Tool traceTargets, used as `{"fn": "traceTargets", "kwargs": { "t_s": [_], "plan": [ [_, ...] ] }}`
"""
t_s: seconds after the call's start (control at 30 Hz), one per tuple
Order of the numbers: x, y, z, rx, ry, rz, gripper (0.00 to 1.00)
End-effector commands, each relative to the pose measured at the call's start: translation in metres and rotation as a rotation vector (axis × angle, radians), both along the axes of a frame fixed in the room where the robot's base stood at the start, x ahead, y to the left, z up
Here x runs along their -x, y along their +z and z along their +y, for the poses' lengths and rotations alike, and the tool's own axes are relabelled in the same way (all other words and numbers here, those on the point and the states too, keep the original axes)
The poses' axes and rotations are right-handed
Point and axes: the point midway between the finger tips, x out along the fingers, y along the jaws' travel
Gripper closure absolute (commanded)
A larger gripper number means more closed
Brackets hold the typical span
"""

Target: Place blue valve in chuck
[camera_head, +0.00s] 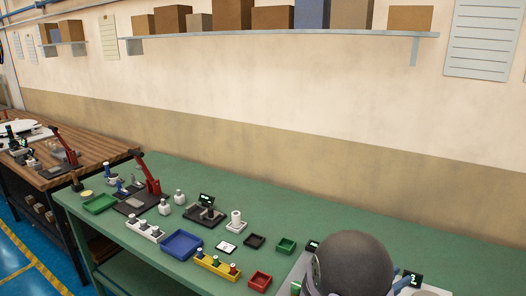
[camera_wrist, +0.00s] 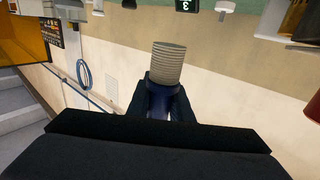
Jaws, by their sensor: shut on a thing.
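In the wrist view, my gripper (camera_wrist: 166,103) is shut on the blue valve (camera_wrist: 166,64). The valve's ribbed, pale grey-beige end sticks out beyond the fingers, and its dark blue body sits between them. In the head view, a dark rounded part of my arm fills the lower right and hides the gripper. A small blue piece shows at its right edge; I cannot tell what it is. A dark fixture (camera_head: 205,214) with a small screen stands on the green table; I cannot tell whether it is the chuck.
The green table (camera_head: 330,215) holds a blue tray (camera_head: 181,245), a yellow rack (camera_head: 217,264), a white rack (camera_head: 145,229), a red tray (camera_head: 260,281) and green trays. A red-armed press (camera_head: 149,176) stands at left. A screen (camera_head: 413,279) is beside my arm. The table's back strip is clear.

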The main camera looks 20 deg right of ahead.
Motion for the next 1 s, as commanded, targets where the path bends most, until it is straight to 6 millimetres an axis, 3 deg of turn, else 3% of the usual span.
{"fn": "traceTargets", "kwargs": {
  "t_s": [0.2,0.4,0.53,0.7,1.0],
  "plan": [
    [-0.08,0.042,0.058,0.003,0.282,-0.008,1.0],
    [-0.128,0.064,0.117,0.002,0.501,-0.004,1.0],
    [-0.149,0.063,0.157,0.0,0.619,0.002,1.0],
    [-0.159,0.033,0.202,0.0,0.715,0.009,1.0],
    [-0.144,-0.038,0.245,0.0,0.761,0.012,1.0]
  ]
}}
